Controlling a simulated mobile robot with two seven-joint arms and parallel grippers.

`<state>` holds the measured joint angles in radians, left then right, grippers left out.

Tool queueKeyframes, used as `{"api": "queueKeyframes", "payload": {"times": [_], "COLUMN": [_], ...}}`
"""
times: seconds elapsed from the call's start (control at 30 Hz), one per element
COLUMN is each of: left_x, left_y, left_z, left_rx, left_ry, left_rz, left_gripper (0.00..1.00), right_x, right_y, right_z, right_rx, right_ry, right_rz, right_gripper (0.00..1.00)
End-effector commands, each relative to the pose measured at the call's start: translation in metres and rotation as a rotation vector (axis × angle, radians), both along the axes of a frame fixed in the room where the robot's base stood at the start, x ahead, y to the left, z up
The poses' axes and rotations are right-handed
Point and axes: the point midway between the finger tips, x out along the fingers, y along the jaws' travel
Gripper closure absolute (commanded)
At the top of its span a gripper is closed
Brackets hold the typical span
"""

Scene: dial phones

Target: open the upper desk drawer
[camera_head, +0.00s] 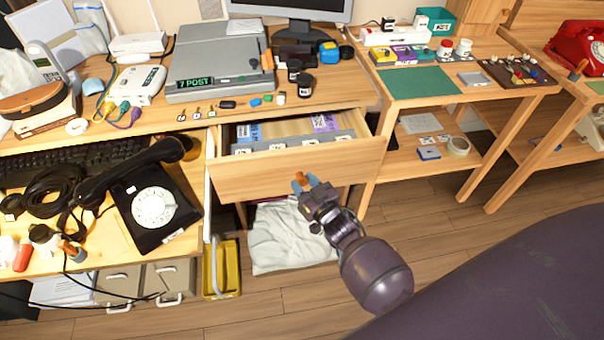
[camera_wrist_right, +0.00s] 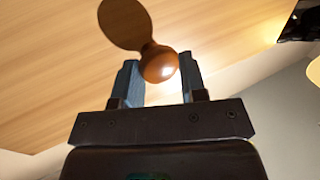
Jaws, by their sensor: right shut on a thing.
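The upper desk drawer (camera_head: 265,178) stands pulled out from the desk in the head view, with its inside showing from above. Papers or packets and a row of small labelled items lie in it. Its round wooden knob (camera_head: 300,177) is on the front face and shows large in the right wrist view (camera_wrist_right: 159,64). My right gripper (camera_head: 305,182) is at the drawer front, its blue fingertips (camera_wrist_right: 161,82) shut on the knob, one on each side. My left gripper is not in view.
A black dial phone (camera_head: 153,207) sits on the lower surface at left. Below the drawer are a white cloth bundle (camera_head: 288,238) and a yellow bin (camera_head: 221,270). A side table with a green mat (camera_head: 418,83) stands at right.

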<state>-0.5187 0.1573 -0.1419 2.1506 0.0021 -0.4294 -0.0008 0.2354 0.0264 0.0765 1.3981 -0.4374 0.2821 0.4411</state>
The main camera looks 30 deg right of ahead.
Motion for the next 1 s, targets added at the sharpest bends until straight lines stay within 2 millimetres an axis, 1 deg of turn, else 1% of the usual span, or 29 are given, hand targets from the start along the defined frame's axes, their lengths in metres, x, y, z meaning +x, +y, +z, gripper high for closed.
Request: {"api": "queueKeyframes", "payload": {"times": [0.03, 0.3, 0.5, 0.6, 0.7, 0.8, 1.0], "left_x": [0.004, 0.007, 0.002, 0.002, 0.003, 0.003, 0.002], "left_y": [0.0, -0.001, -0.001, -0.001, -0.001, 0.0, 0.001], "left_z": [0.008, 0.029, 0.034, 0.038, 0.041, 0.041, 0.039], "left_rx": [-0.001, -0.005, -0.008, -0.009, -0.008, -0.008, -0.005], "left_ry": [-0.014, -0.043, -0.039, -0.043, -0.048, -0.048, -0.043], "left_rz": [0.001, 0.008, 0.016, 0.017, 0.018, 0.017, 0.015], "left_gripper": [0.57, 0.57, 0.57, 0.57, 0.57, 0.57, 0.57], "right_x": [-0.011, -0.078, -0.122, -0.14, -0.153, -0.162, -0.171], "right_y": [0.004, 0.023, 0.036, 0.041, 0.045, 0.047, 0.05], "right_z": [0.004, 0.004, 0.003, 0.002, 0.001, 0.0, -0.001], "right_rx": [0.002, 0.002, 0.002, 0.002, 0.003, 0.002, 0.001], "right_ry": [-0.002, -0.001, 0.0, 0.001, 0.001, 0.002, 0.002], "right_rz": [0.0, -0.001, -0.001, 0.0, -0.001, -0.001, 0.001], "right_gripper": [1.0, 1.0, 1.0, 1.0, 1.0, 1.0, 1.0]}}
